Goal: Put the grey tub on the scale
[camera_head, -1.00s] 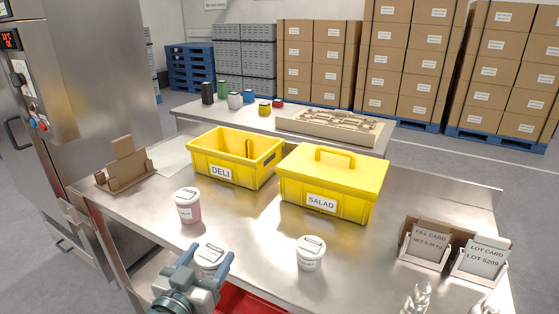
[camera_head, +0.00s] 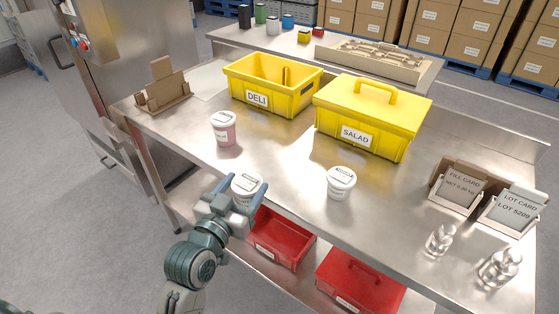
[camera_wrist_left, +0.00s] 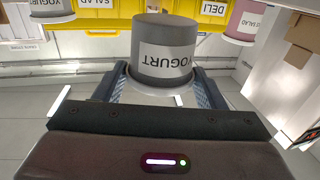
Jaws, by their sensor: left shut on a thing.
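The grey tub (camera_wrist_left: 165,48) is labelled YOGURT in the left wrist view, where it stands between the two fingers. In the head view it looks pale, with a white lid (camera_head: 247,184), at the table's front edge. My left gripper (camera_head: 243,190) is shut on it, one finger on each side. The tub's lower part is hidden by the gripper in the head view, so I cannot tell if it touches the table. I cannot make out a scale in either view. My right gripper is not in view.
A pink tub (camera_head: 223,129) and another white-lidded tub (camera_head: 340,183) stand nearby. Yellow DELI (camera_head: 301,99) and SALAD (camera_head: 392,147) boxes stand behind. Card holders and metal weights (camera_head: 440,239) are at the right. Red bins (camera_head: 282,240) sit below the tabletop.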

